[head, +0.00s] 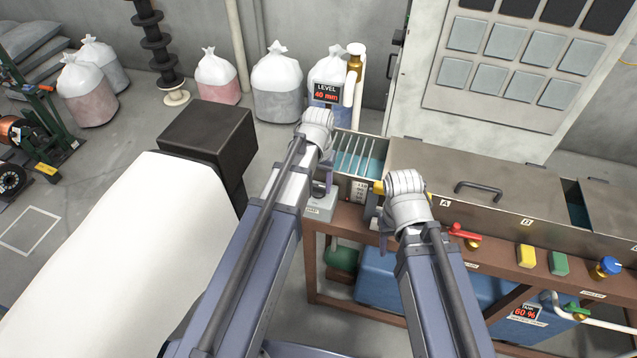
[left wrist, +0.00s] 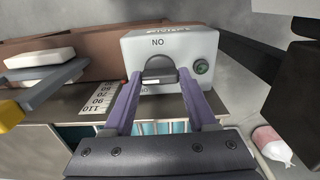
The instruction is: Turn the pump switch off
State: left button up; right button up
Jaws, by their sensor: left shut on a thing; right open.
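The pump switch, a pale grey box (left wrist: 195,45) with a black rounded handle (left wrist: 160,66), stands beyond my left gripper (left wrist: 160,82) in the left wrist view. The lettering appears upside down: ON shows on the far side of the handle, and part of another label shows on the near side. The two purple fingers flank the handle and are shut on it. In the head view, the box (head: 318,208) shows below my left gripper (head: 325,188), which partly hides it. My right gripper (head: 384,228) is open, by the bench's left end.
A black box (head: 208,135) stands left of my left arm. Several bags stand along the wall.

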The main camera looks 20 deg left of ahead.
aim_at(320, 187)
pick_arm(q)
jog(key=o, duration=1.4)
jog(key=shift+c, duration=0.2)
jog(key=shift+r, duration=0.1)
notch_tip(320, 187, up, 8)
jog(key=p, duration=0.8)
jog(key=shift+f, duration=0.2)
jog(key=shift+s+d+f+b, duration=0.25)
jog(key=shift+b, duration=0.05)
jog(key=s+d+f+m+b, duration=0.1)
jog(key=s+d+f+b, duration=0.2)
jog(key=s+d, duration=0.2)
jog(key=s+d+f+m+y+b, duration=0.1)
jog(key=s+d+f+b, duration=0.3)
jog(key=s, duration=0.5)
jog(key=shift+d+f+m, duration=0.15)
jog(key=shift+d+m, duration=0.5)
jog(key=shift+m, duration=0.15)
